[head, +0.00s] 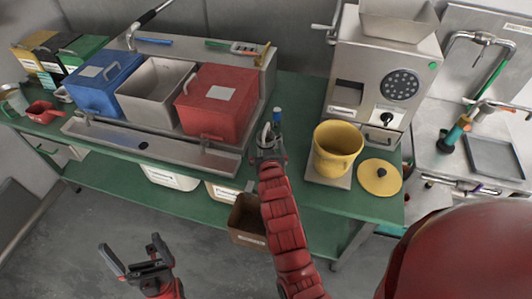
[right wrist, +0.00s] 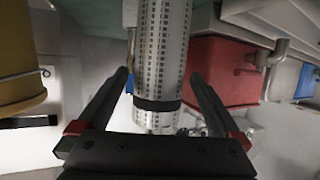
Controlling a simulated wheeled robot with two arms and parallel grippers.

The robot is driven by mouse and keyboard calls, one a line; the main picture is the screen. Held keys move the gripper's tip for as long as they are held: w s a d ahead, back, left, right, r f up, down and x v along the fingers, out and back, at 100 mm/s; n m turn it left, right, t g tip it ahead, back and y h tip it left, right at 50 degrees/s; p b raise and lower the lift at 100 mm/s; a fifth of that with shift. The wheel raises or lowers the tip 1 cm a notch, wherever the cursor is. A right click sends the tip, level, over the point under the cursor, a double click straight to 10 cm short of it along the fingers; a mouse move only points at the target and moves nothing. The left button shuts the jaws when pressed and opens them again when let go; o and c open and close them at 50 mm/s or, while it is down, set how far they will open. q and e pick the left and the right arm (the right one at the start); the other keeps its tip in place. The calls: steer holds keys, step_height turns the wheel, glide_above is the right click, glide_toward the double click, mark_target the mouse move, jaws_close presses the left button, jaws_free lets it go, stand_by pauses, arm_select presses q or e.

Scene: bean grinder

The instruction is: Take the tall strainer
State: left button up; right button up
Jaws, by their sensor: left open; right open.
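The tall strainer (right wrist: 162,45) is a silver perforated cylinder with a dark band near its lower end in the right wrist view. My right gripper (right wrist: 160,80) is open, with one finger on either side of the strainer; gaps show between the fingers and its wall. In the head view my right gripper (head: 268,150) is at the green counter's front edge, right of the red box; the strainer is mostly hidden there. My left gripper (head: 132,252) is open and empty, low over the floor at the lower left.
The green counter (head: 300,100) holds a blue box (head: 105,85), an open grey bin (head: 152,88) and a red box (head: 217,100) on the left. A grinder (head: 385,75), a yellow bucket (head: 336,150) and a yellow lid (head: 380,177) are on the right. A brown bin (head: 247,220) sits below.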

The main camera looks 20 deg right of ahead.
mark_target(265, 141)
steer(key=p+x, duration=0.1)
steer(key=x, duration=0.2)
steer(key=shift+w+d+r, duration=0.1)
steer(key=shift+w+r, duration=0.05)
steer(key=shift+w, duration=0.05)
steer(key=shift+w+f, duration=0.3)
steer(key=shift+w, duration=0.05)
steer(key=shift+c, duration=0.2)
jaws_close()
